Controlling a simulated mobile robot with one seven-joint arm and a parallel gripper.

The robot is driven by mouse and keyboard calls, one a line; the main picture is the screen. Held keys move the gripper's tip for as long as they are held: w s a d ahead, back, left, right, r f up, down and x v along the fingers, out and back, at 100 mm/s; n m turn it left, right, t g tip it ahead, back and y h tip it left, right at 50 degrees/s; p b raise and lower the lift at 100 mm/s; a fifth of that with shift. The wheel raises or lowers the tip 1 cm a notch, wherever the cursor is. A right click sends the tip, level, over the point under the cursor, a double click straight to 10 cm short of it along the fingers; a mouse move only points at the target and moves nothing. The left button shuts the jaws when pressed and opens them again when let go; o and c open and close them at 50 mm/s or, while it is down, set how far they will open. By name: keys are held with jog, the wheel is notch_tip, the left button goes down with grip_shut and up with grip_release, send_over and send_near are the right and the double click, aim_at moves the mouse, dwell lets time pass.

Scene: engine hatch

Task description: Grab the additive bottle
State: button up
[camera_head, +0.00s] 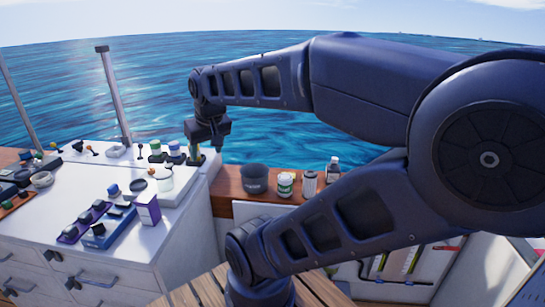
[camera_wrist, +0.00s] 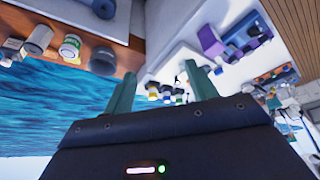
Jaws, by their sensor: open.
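No label that I can read marks the additive bottle. One candidate is a small dark-capped bottle (camera_head: 333,170) at the right end of the wooden ledge; it shows at the left edge of the wrist view. Small bottles with green (camera_head: 156,149) and blue (camera_head: 174,149) caps stand on the white counter, just left of my gripper. My gripper (camera_head: 195,157) points down at the counter's right back corner, open. In the wrist view its two greenish fingers (camera_wrist: 161,75) are apart, with small capped containers beyond them. I cannot tell whether the fingers touch anything.
On the wooden ledge (camera_head: 228,187) stand a dark cup (camera_head: 254,179), a green-and-white jar (camera_head: 285,184) and a grey can (camera_head: 309,184). A metal post (camera_head: 115,95) rises behind.

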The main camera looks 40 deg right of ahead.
jog(key=shift+w, duration=0.1)
jog(key=w+d+r+m, duration=0.1)
jog(key=w+d+m, duration=0.4)
jog(key=w+m, duration=0.25)
jog(key=w+d+f+m, duration=0.2)
jog(key=w+d+m, duration=0.85)
jog(key=d, duration=0.45)
jog(key=m+g+h, duration=0.1)
jog(key=m+h, duration=0.2)
jog(key=m, duration=2.4)
send_over(335, 158)
jog(key=s+a, duration=0.2)
jog(key=a, duration=0.1)
notch_tip(335, 158, down, 23)
jog(key=x, duration=0.4)
jog(key=shift+d+f, duration=0.2)
jog(key=shift+f, duration=0.05)
jog(key=shift+s+x, duration=0.2)
jog(key=shift+x, duration=1.1)
jog(key=shift+s+x, duration=0.15)
jog(key=shift+x, duration=1.2)
